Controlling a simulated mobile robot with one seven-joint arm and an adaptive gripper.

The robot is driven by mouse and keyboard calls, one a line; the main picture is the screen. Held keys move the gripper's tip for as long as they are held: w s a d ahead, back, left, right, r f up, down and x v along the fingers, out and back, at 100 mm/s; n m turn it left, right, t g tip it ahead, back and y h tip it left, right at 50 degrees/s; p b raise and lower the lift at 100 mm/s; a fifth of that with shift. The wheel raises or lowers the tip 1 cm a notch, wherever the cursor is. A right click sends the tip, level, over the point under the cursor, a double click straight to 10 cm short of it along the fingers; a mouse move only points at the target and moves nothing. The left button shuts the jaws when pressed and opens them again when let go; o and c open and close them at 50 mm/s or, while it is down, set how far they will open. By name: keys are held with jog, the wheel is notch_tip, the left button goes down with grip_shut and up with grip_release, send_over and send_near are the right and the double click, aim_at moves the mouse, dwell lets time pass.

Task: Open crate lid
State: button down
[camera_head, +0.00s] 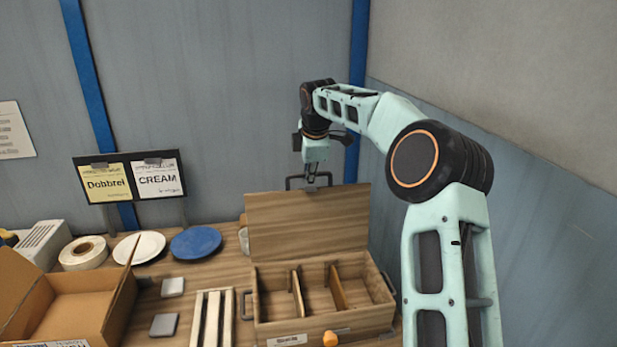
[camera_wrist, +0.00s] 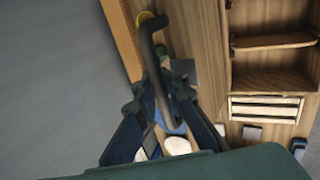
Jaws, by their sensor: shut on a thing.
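The wooden crate (camera_head: 310,326) stands on the bench with its inside open to view, divided into compartments. Its lid (camera_head: 308,225) stands up nearly vertical at the back of the crate. A dark bar handle (camera_head: 289,183) is on the lid's top edge. My gripper (camera_head: 311,179) is at this handle, pointing down from above. In the wrist view the handle (camera_wrist: 152,58) runs between the fingers, and my gripper (camera_wrist: 163,98) is shut on it. The lid shows nearly edge-on there, and crate compartments (camera_wrist: 275,62) show at the upper right.
A cardboard box (camera_head: 75,305), slatted rack (camera_head: 212,318), white plate (camera_head: 140,247), blue plate (camera_head: 195,242) and tape roll (camera_head: 83,252) lie left of the crate. A sign board (camera_head: 130,178) stands behind them. Walls are close behind and right of the crate.

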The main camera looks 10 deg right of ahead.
jog(key=shift+w+r, duration=0.1)
jog(key=shift+r, duration=0.35)
jog(key=c, duration=2)
grip_release()
jog(key=shift+f, duration=0.3)
jog(key=shift+s, duration=0.2)
jog(key=v, duration=1.2)
jog(key=shift+f, duration=0.1)
